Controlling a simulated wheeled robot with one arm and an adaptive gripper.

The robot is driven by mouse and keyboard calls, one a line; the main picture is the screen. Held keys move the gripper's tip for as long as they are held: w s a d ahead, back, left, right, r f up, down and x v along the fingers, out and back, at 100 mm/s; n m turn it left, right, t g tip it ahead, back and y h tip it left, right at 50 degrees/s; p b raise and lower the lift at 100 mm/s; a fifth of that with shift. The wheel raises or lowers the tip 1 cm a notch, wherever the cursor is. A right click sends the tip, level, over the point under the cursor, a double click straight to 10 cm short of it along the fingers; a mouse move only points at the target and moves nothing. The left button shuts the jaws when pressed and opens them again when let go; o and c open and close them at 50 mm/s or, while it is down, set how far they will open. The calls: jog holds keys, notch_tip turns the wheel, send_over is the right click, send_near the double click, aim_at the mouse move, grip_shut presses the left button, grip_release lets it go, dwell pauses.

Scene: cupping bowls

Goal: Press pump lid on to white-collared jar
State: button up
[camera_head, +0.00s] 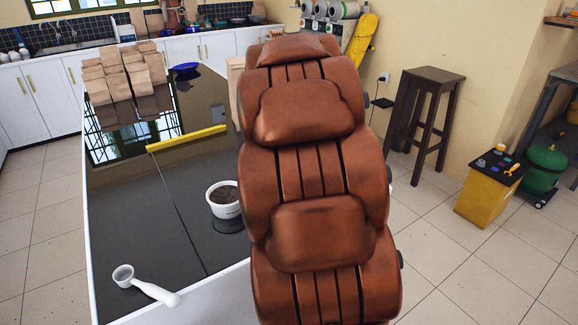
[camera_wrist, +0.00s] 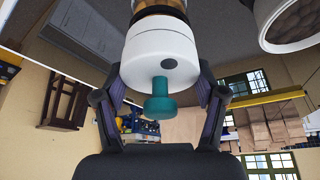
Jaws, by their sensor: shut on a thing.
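The pump lid (camera_wrist: 160,66) shows in the wrist view as a white cap with a dark round spot and a teal knob (camera_wrist: 160,103). My gripper (camera_wrist: 162,90) is shut on the lid's white sides, one finger on each side. Directly beyond the lid is the white-collared jar (camera_wrist: 158,7), with a strip of its brown-amber body in view at the top edge. Lid and collar look in line and very close; I cannot tell if the lid is fully seated. In the head view, the gripper, lid and jar are hidden.
A white tub (camera_head: 224,206) of dark contents stands on the black-topped table (camera_head: 130,225). A white scoop (camera_head: 145,284) lies at the table's front left. A yellow bar (camera_head: 187,138), brown paper bags (camera_head: 125,72) and a blue bowl (camera_head: 186,70) are farther back.

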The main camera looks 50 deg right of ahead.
jog(key=o, duration=1.2)
jog(key=shift+o, duration=0.2)
jog(key=shift+r+p, duration=1.35)
jog(key=shift+r, duration=2.75)
